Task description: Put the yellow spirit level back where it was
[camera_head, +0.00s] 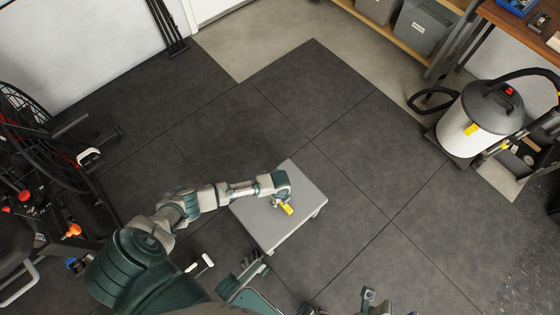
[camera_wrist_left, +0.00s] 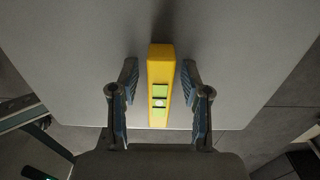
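The yellow spirit level (camera_wrist_left: 160,85), with green vial windows, lies between the fingers of my left gripper (camera_wrist_left: 159,78) in the wrist view. Both fingers are spread, with a gap on each side of the level. In the head view, the level (camera_head: 288,209) shows as a small yellow piece below my left gripper (camera_head: 281,203), over the grey platform (camera_head: 270,236). Part of it is hidden by the gripper there. I cannot tell whether it rests on the surface.
Dark floor tiles (camera_head: 350,200) around the platform are clear. A white and grey vacuum (camera_head: 470,130) stands at the right. A wooden workbench (camera_head: 520,22) is at the upper right, near grey bins (camera_head: 422,25) on a shelf. Exercise equipment (camera_head: 40,150) stands at the left.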

